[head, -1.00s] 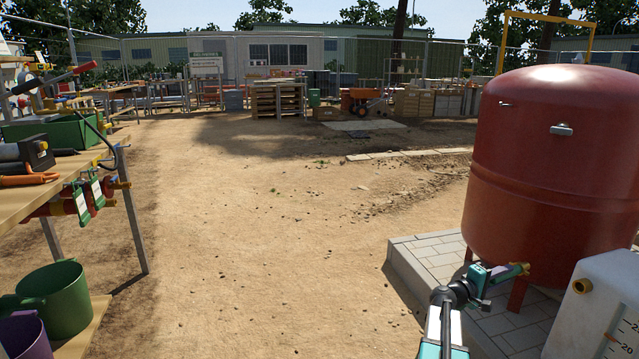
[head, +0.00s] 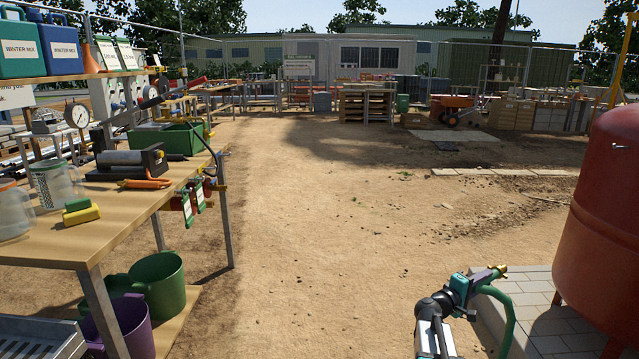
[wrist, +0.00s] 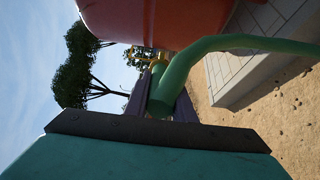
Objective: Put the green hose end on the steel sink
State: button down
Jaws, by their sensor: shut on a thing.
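My gripper (head: 482,277) is at the lower right of the head view, shut on the green hose end. The green hose (head: 508,325) loops down from the jaws, and its brass tip (head: 501,269) sticks out past them. In the wrist view the hose (wrist: 220,44) runs from between the dark fingers (wrist: 160,95) off to the right. At the bottom left corner of the head view is a grey ribbed surface (head: 30,340), cut off by the frame. I cannot tell whether it is the steel sink. No other sink shows clearly.
A wooden bench (head: 100,240) with tools, jugs and a gauge stands at left. Green (head: 157,277) and purple (head: 128,325) buckets sit on its lower shelf. A red tank (head: 605,220) stands on a paved pad (head: 530,300) at right. Bare sandy ground (head: 320,250) lies between.

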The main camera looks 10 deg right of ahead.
jog(key=w+a+r+n+t+y+p, duration=0.1)
jog(key=w+a+r+n+t+p, duration=0.25)
jog(key=a, duration=1.05)
jog(key=w+a+r+t+y+p, duration=0.1)
jog(key=w+a+r+y+p, duration=0.3)
jog(key=a, duration=1)
jog(key=w+a+r+n+t+h+p, duration=0.1)
jog(key=w+a+r+n+t+p, duration=0.15)
jog(key=a+r+p, duration=0.8)
jog(key=s+a+t+y+p, duration=0.1)
jog(key=s+a, duration=0.2)
jog(key=a, duration=0.5)
jog(key=s+a+p, duration=0.1)
jog(key=s+a, duration=0.1)
jog(key=a, duration=0.6)
jog(key=s+d, duration=0.1)
jog(key=s+d+m+g+h, duration=0.1)
jog(key=s, duration=0.1)
jog(key=s+d+r+g+h, duration=0.1)
jog(key=shift+s+m, duration=0.15)
jog(key=shift+m, duration=0.25)
jog(key=shift+d, duration=0.1)
